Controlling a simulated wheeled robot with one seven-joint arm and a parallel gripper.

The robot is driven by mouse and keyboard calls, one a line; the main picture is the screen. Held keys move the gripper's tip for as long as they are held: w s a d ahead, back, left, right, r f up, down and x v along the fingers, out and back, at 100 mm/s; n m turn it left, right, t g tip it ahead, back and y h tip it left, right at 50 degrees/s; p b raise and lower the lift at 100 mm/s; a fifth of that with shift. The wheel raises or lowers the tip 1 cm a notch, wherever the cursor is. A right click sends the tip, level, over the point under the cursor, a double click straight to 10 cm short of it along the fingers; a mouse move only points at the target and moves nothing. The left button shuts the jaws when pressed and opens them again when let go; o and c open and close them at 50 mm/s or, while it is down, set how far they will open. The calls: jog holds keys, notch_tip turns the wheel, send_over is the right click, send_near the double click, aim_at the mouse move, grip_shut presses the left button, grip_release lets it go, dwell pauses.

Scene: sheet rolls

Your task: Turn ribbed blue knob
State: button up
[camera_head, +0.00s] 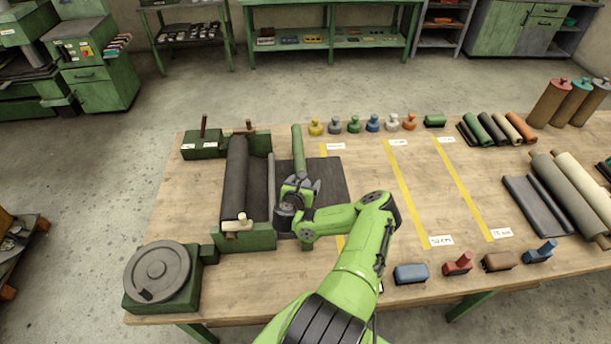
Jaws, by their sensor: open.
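A small blue knob-topped piece (373,123) stands in the row along the table's far edge, between a green one and a white one. It is too small here to tell whether it is ribbed. Another blue piece with an upright grip (540,251) stands at the table's near right edge. My gripper (301,184) is open over the dark sheet beside the roller machine, left of and nearer than the blue piece in the row. It is close to the near end of a green bar (298,148); whether they touch cannot be told.
The roller machine (235,175) stands left of my gripper, with a round grey disc (158,273) in front. Several rolls (570,185) lie at the right. Blocks, including a blue one (411,274), line the near edge. The yellow-striped table middle (420,170) is clear.

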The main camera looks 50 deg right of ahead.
jog(key=shift+s+a+r, duration=0.1)
jog(key=shift+a+r, duration=0.1)
jog(key=shift+a, duration=0.2)
jog(key=shift+c, duration=0.6)
jog(key=shift+d, duration=0.15)
jog(key=c, duration=0.9)
jog(key=shift+o, duration=0.2)
jog(key=shift+n+t, duration=0.4)
jog(key=shift+s+d+n+t+y, duration=0.1)
jog(key=shift+n+t+y, duration=0.6)
jog(key=shift+n+t, duration=0.3)
jog(key=n+t+y, duration=0.3)
jog(key=n, duration=0.1)
jog(key=shift+f+n+t+y, duration=0.1)
jog(key=shift+n+t+y, duration=0.2)
jog(key=n+t+y+b, duration=0.2)
jog(key=n+y+b, duration=0.1)
jog(key=n+y, duration=0.1)
jog(key=shift+f+y, duration=0.15)
jog(key=shift+y, duration=0.15)
jog(key=shift+n+y+b, duration=0.85)
jog(key=shift+n+y, duration=0.05)
jog(key=shift+y, duration=0.1)
